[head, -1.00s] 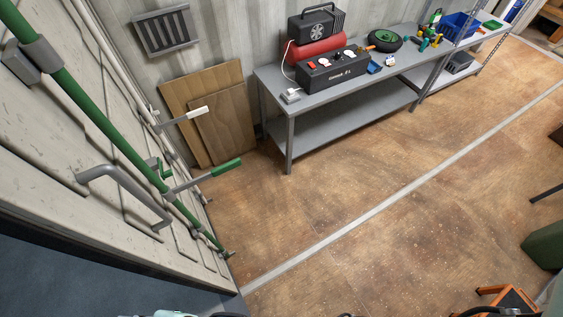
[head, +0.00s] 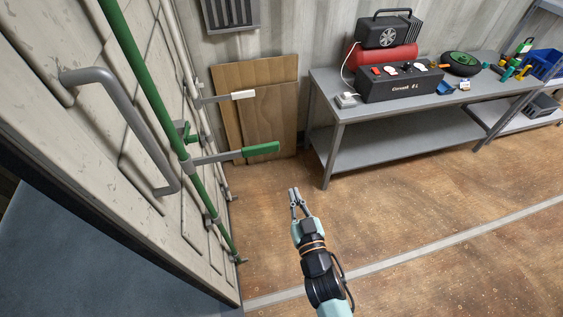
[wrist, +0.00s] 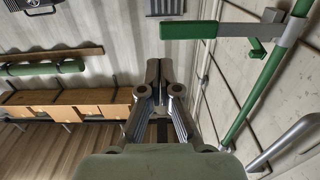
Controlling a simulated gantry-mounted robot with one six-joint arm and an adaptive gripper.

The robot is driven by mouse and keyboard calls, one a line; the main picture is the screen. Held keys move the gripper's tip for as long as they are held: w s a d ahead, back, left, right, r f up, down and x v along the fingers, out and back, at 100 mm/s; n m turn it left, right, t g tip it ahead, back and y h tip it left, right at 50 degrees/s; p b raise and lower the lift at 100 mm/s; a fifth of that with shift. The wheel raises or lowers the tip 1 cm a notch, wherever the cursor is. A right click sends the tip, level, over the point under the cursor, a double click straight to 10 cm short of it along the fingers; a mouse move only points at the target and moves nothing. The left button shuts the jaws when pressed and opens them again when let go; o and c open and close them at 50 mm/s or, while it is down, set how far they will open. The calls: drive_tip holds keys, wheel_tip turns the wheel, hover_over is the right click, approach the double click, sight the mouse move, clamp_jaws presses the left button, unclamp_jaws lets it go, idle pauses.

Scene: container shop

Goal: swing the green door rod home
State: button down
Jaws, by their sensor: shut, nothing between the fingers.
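The green door rod (head: 148,80) runs down the pale container door at left, with a grey lever ending in a green handle (head: 261,149). The lever sticks out from the door toward the right. In the wrist view the green handle (wrist: 189,30) is at the upper right, and the rod (wrist: 262,82) slants down the right side. My gripper (head: 297,190) is in the lower middle of the head view, to the right of and below the handle and apart from it. It also shows in the wrist view (wrist: 158,66), where its fingers are together and hold nothing.
A white rod with a white-ended lever (head: 243,95) is behind the green one. A grey bent door handle (head: 125,110) juts out at left. Wooden boards (head: 265,110) lean on the wall. A grey workbench (head: 390,135) stands at right. The floor around my gripper is clear.

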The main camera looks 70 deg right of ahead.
drive_tip(key=shift+r, duration=0.1)
drive_tip(key=x, duration=1.4)
drive_tip(key=shift+w+p, duration=0.15)
drive_tip(key=shift+p, duration=0.3)
